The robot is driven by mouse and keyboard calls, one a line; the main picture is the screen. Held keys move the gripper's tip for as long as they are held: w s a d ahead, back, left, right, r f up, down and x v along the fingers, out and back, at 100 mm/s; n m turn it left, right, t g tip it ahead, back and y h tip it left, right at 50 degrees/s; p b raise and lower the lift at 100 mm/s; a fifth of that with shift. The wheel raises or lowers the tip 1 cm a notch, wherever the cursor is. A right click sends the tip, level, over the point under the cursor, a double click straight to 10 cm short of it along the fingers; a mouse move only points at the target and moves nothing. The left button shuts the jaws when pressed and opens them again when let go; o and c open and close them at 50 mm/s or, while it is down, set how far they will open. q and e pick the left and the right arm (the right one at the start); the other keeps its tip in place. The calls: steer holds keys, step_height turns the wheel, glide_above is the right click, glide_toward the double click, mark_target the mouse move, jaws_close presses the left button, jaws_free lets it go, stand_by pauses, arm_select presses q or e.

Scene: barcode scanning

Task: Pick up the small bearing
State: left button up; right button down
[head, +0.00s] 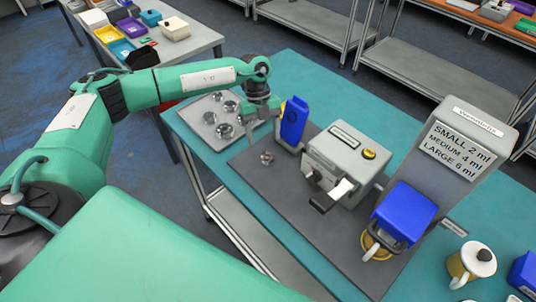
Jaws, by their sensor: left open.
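Several small metal bearings lie on a light grey tray (203,123) at the back left of the teal table; one bearing (225,130) is near the tray's middle. Another small bearing (267,158) sits apart on the dark grey mat. My left gripper (262,112) points down at the tray's right edge, close to the bearings there. It is open, and its fingers are small in view, so I cannot tell whether a bearing lies between them. My right gripper is out of view.
A blue-topped device (293,120) stands just right of the left gripper. A grey machine (346,160) and a tall labelled dispenser (455,150) with a blue container (404,213) stand further right. A white-and-yellow mug (470,262) is at the front right.

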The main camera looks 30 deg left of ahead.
mark_target(267, 157)
arm_select(q)
steer(key=shift+p+x, duration=0.75)
steer(key=shift+x, duration=0.2)
steer(key=p+x, duration=0.1)
steer(key=x, duration=0.2)
steer(key=shift+d, duration=0.2)
steer(key=shift+s+f, duration=0.1)
steer(key=shift+f, duration=0.2)
steer(key=shift+c, duration=0.6)
steer(key=c, duration=1)
steer(key=shift+r, duration=0.1)
steer(key=shift+c, duration=0.2)
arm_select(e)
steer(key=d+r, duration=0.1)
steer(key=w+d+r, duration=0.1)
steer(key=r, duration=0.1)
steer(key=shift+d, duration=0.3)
